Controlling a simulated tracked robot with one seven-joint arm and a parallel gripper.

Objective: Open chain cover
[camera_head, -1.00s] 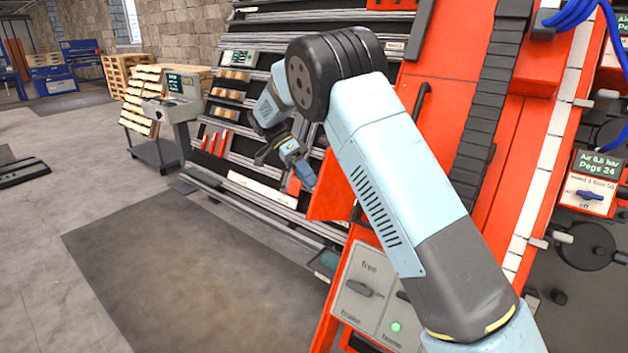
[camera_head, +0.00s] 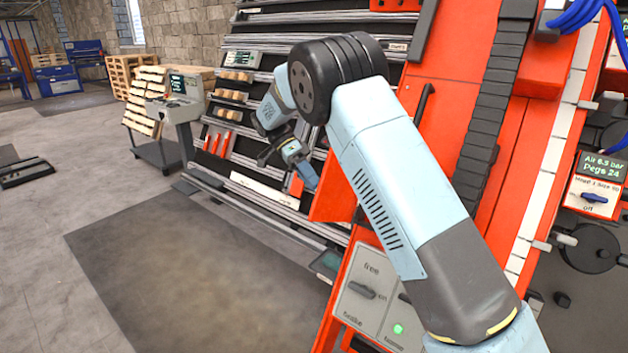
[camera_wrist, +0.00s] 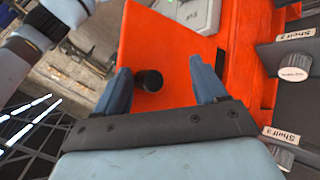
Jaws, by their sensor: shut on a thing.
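An orange-red panel (camera_head: 334,193), which looks like the chain cover, stands out to the left from the gantry side in the head view. In the wrist view its flat face (camera_wrist: 180,55) fills the middle. A round black knob (camera_wrist: 149,80) on it lies between my blue fingers, nearer the left one. My gripper (camera_wrist: 160,68) is shut on this knob, though a gap shows beside the right finger. In the head view my gripper (camera_head: 305,172) is at the panel's left edge, and the knob is hidden there.
A grey switch box (camera_head: 362,291) with a green light sits below the panel. A sloped rack with rails (camera_head: 262,190) stands behind my gripper. A console (camera_head: 180,110) stands further left. The floor (camera_head: 190,280) at front left is clear.

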